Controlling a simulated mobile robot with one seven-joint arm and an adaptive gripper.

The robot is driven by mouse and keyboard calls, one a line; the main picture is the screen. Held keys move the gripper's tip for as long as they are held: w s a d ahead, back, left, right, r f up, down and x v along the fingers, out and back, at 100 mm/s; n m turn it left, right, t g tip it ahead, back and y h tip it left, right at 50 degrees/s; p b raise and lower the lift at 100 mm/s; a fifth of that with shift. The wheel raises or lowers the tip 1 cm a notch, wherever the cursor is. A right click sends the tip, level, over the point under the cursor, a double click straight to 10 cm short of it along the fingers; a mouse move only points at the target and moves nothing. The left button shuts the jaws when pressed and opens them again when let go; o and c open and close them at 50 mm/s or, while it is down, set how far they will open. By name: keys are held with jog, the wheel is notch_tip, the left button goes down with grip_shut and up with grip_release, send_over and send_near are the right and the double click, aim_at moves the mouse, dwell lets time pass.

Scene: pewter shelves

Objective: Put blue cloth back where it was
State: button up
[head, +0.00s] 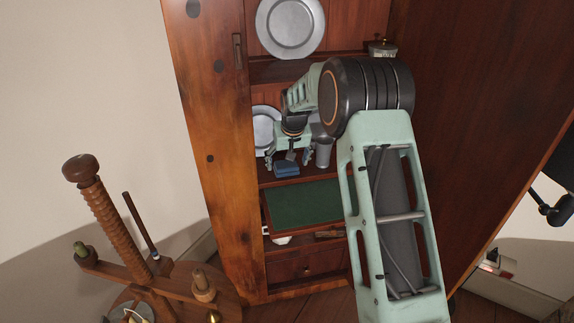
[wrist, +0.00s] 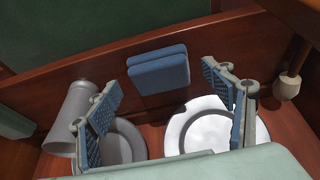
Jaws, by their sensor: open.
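The folded blue cloth (head: 287,169) is at the front of the middle shelf of the wooden cabinet (head: 200,120). In the wrist view the cloth (wrist: 158,70) overlaps the shelf's front edge; I cannot tell how it is supported. My gripper (head: 289,157) is open, its fingers spread to either side of the cloth in the head view. In the wrist view a gap shows between the cloth and each finger. Nothing is held.
A pewter cup (head: 323,152) stands right of the gripper, and a plate (head: 265,130) leans behind on the left. A green-lined board (head: 305,204) sits below the shelf. A large plate (head: 290,25) stands on the upper shelf. A wooden stand (head: 150,275) is at front left.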

jog(key=p+v, duration=0.1)
jog(key=v, duration=0.8)
jog(key=shift+s+r, duration=0.15)
jog(key=shift+r, duration=0.25)
